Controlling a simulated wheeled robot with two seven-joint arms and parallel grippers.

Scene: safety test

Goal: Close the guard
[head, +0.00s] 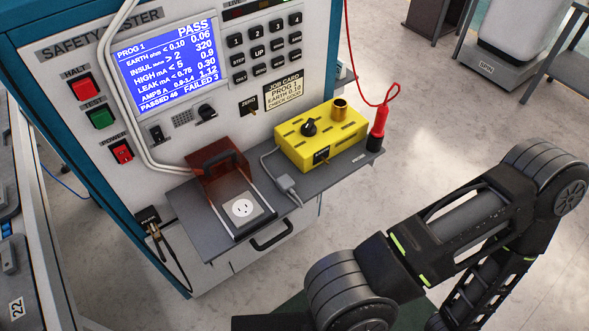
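The guard (218,172) is a reddish see-through cover with a dark handle on its top. It stands raised at the back of the socket unit on the tester's grey shelf (190,208), between two pale side rails. The white socket (242,208) in front of it is uncovered, with nothing plugged in that I can see. Black links of my own arm fill the lower right of the head view, apart from the guard. Neither gripper's fingers show in the view.
A red probe (379,125) stands at the shelf's right end. The tester panel (200,90) rises behind. A black handle (272,236) projects below the shelf.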

